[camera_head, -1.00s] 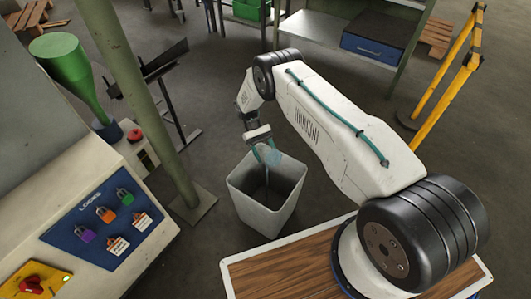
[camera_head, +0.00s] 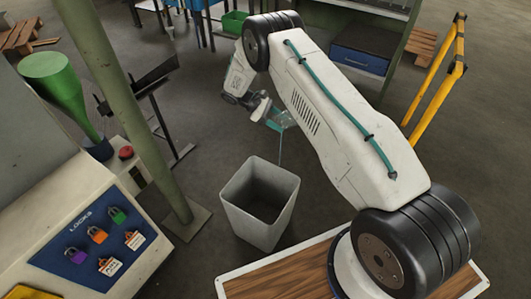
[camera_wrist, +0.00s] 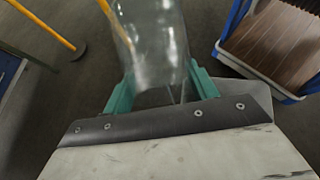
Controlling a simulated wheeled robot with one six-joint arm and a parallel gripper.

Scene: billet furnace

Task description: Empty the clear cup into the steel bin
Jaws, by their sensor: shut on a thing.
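The clear cup (camera_wrist: 150,40) is between the teal fingers of my gripper (camera_wrist: 162,88) in the wrist view, and the fingers are shut on it. In the head view my gripper (camera_head: 271,114) is above and beyond the bin's far rim, apart from it. The cup is small and faint there, so its tilt and contents are hard to tell. A thin teal line hangs below the gripper; I cannot tell what it is. The steel bin (camera_head: 252,223) is a grey open-topped box standing upright on the floor. Its inside is dark and its bottom is unclear.
A green post (camera_head: 130,120) stands left of the bin, beside a panel with coloured padlocks (camera_head: 93,240). A yellow rail (camera_head: 436,85) is at right. A wood-topped platform (camera_head: 285,280) is in front. Open floor lies around the bin's far side.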

